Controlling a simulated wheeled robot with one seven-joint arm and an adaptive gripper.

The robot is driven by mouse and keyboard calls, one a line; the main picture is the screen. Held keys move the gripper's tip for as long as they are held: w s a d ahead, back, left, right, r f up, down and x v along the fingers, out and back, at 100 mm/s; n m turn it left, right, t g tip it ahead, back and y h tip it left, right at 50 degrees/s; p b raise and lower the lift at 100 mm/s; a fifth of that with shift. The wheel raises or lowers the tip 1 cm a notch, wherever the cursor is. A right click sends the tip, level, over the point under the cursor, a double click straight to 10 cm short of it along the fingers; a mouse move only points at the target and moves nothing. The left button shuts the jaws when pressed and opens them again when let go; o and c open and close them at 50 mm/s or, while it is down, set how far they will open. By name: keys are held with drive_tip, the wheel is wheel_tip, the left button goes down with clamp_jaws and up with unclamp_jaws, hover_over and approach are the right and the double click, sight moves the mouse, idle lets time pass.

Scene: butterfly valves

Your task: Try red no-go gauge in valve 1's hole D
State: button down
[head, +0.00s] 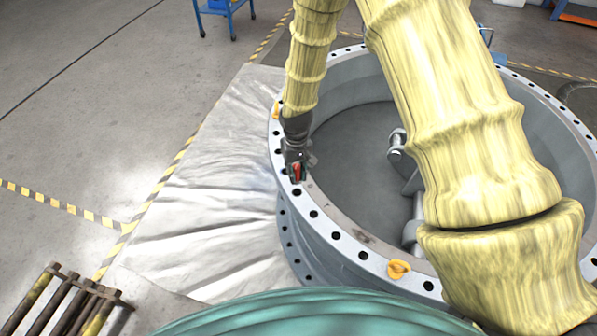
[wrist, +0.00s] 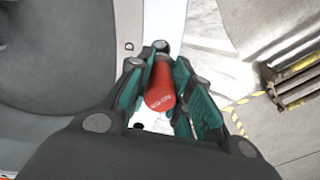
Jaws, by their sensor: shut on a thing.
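My gripper (head: 297,168) is shut on the red no-go gauge (head: 297,173), over the left part of the grey flange rim of the large valve (head: 314,226). In the wrist view the gauge (wrist: 160,88) is a red cylinder with pale lettering, between the teal-padded fingers of my gripper (wrist: 165,75). A letter D (wrist: 129,47) is marked on the rim beside the fingers. A dark bolt hole (wrist: 139,126) shows near the fingers. The gauge's lower end is hidden, so I cannot tell whether it is in a hole.
Yellow-orange fittings (head: 398,269) sit on the rim. A white sheet (head: 200,210) lies on the floor left of the valve. A rack of dark bars (head: 65,300) is at lower left. A blue cart (head: 222,12) stands at the back. Open floor lies to the left.

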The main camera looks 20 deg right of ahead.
sight(297, 181)
drive_tip(key=shift+s+f+b, duration=0.15)
drive_tip(key=shift+f+b, duration=1.45)
drive_tip(key=shift+f, duration=0.6)
drive_tip(key=shift+f, duration=0.8)
idle(1.1)
drive_tip(key=shift+r, duration=0.15)
idle(0.4)
drive_tip(key=shift+r+p, duration=2.45)
drive_tip(key=shift+r, duration=0.75)
drive_tip(key=shift+f, duration=0.2)
drive_tip(key=shift+f+b, duration=1.25)
drive_tip(key=shift+f, duration=1.1)
